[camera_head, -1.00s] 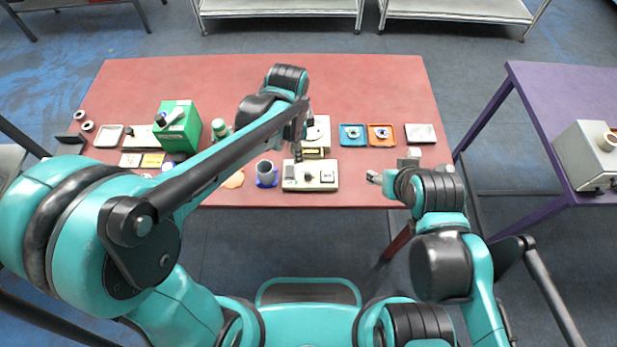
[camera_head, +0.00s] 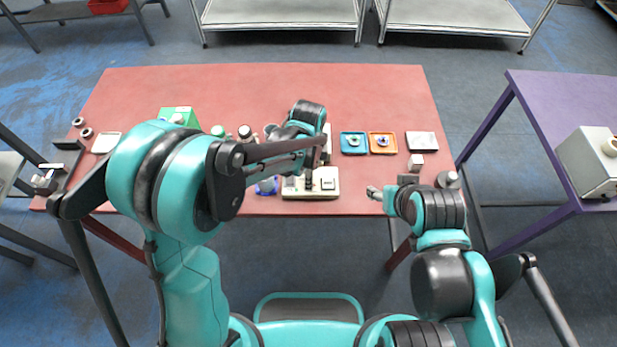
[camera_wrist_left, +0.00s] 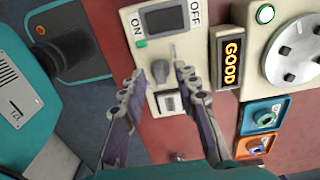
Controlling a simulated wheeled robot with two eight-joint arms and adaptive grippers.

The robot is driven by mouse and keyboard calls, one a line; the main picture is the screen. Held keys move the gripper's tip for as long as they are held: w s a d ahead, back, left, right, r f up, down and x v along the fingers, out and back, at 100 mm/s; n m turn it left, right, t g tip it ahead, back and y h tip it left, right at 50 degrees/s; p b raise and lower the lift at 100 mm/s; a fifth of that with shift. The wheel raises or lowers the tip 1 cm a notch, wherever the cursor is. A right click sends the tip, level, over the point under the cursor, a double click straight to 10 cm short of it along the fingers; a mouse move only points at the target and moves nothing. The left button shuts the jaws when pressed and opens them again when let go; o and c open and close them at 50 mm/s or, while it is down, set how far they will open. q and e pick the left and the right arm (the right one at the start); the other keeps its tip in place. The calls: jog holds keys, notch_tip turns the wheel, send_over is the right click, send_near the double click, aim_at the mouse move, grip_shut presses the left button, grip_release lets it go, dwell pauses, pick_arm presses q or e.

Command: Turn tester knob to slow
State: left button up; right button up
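The beige tester (camera_head: 328,190) lies at the front middle of the red table. In the left wrist view its panel (camera_wrist_left: 186,45) shows a dark screen, ON and OFF marks, a small green light and a rocker switch (camera_wrist_left: 168,102). A grey knob (camera_wrist_left: 160,71) sits below the screen; its setting cannot be read, and no slow mark is legible. My left gripper (camera_wrist_left: 165,76) is open over the panel, its fingertips on either side of the knob; contact cannot be told. My right gripper (camera_head: 374,192) hangs near the front edge, away from the tester; its opening is unclear.
Next to the tester is a device with a lit GOOD sign (camera_wrist_left: 231,63) and a round dial (camera_wrist_left: 297,50). A blue tray (camera_head: 353,151) and an orange tray (camera_head: 382,153) sit to its right. My left arm hides much of the table's left side.

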pick_arm(q)
grip_shut()
jog(key=shift+n, duration=0.3)
jog(key=n, duration=0.3)
jog(key=shift+n, duration=0.3)
jog(key=n, duration=0.4)
jog(key=shift+n, duration=0.3)
jog(key=n, duration=0.4)
jog(key=shift+n, duration=2.5)
